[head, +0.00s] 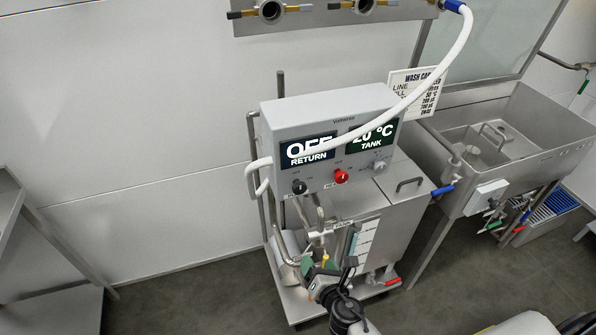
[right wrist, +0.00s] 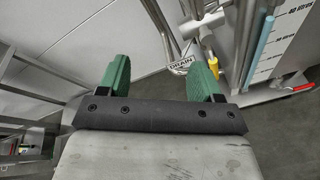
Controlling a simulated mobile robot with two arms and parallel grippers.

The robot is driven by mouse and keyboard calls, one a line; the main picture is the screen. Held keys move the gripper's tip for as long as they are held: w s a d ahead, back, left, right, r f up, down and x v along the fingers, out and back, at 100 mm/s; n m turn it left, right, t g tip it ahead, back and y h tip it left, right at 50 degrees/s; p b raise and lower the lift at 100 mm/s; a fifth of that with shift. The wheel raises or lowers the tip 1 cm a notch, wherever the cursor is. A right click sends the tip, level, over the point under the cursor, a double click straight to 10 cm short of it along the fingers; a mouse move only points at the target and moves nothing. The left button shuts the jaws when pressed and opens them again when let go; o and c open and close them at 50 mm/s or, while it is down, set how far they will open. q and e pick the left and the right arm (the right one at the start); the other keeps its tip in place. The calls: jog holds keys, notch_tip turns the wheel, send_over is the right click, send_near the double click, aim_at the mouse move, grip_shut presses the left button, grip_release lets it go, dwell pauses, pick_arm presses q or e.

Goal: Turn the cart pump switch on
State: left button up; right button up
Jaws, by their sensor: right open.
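A grey control box (head: 335,120) on the wheeled cart has two displays, reading OFF over RETURN and about 20 °C over TANK. Below them are a black knob (head: 299,187) at the left, a red knob (head: 341,177) and a grey knob (head: 379,167). The small labels are hard to read, so I cannot tell for sure which is the pump switch. My right gripper (head: 320,270) is low in front of the cart, below the knobs and apart from them. In the right wrist view its green fingers (right wrist: 160,75) are apart with nothing between them.
A white hose (head: 440,75) arcs across the control box. A red-handled valve (head: 391,282) sits low on the cart.

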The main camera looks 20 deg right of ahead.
aim_at(300, 191)
notch_tip(300, 191, up, 15)
jog(key=w+n+t+p, duration=0.2)
jog(key=w+n+t, duration=0.1)
jog(key=n, duration=0.4)
pick_arm(q)
notch_tip(300, 191, up, 3)
jog(key=shift+d+r, duration=0.1)
jog(key=shift+r, duration=0.05)
pick_arm(e)
jog(key=w, duration=1)
jog(key=shift+w+a+f, duration=0.2)
jog(key=shift+a+f, duration=0.05)
jog(key=shift+a, duration=0.1)
jog(key=c, duration=0.9)
